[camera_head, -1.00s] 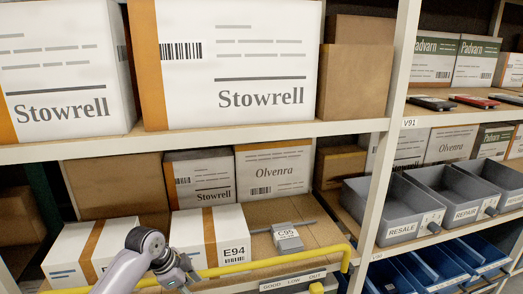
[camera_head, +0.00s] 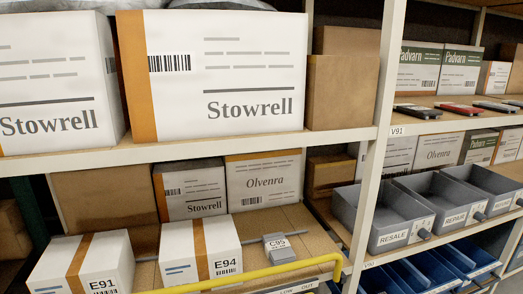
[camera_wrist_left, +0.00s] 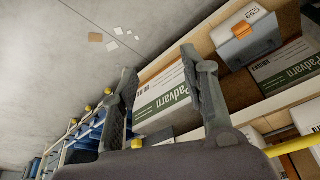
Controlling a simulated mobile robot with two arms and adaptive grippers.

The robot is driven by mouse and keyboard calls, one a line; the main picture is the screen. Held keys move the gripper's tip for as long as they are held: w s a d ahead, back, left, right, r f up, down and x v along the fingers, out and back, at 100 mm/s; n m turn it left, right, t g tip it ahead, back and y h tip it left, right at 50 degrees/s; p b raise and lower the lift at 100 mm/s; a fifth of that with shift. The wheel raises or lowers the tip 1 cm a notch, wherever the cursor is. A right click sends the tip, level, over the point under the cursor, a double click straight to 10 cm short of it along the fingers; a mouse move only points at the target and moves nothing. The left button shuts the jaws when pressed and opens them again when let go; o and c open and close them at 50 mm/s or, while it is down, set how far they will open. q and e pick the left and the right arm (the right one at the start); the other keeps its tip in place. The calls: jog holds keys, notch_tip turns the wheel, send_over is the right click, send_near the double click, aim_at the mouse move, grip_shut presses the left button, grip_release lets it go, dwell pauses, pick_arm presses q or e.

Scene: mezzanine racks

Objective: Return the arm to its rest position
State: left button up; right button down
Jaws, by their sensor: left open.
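My left gripper (camera_wrist_left: 158,64) shows in the left wrist view with its two fingers spread apart and nothing between them. Beyond the fingers are the shelf edge and a white and green Padvarn box (camera_wrist_left: 163,96); I cannot tell the distance to them. In the head view neither arm shows. My right gripper is in no view.
In the head view, cartons E91 (camera_head: 84,268) and E94 (camera_head: 201,250) and a grey C95 piece (camera_head: 280,247) stand behind a yellow rail (camera_head: 262,272). Grey bins (camera_head: 395,216) are at right. Bare floor (camera_wrist_left: 50,85) fills the wrist view's left, with small flat pieces (camera_wrist_left: 96,38) on it.

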pick_arm(q)
jog(key=s+a+f+g, duration=0.1)
jog(key=s+f, duration=0.1)
jog(key=f, duration=1.2)
jog(key=s+f, duration=0.2)
jog(key=f, duration=1.1)
jog(key=s+a+f+g, duration=0.1)
jog(key=s+a+f, duration=0.2)
jog(key=s+f, duration=1.1)
jog(key=shift+s+f+n+g+y, duration=0.3)
jog(key=shift+s, duration=0.95)
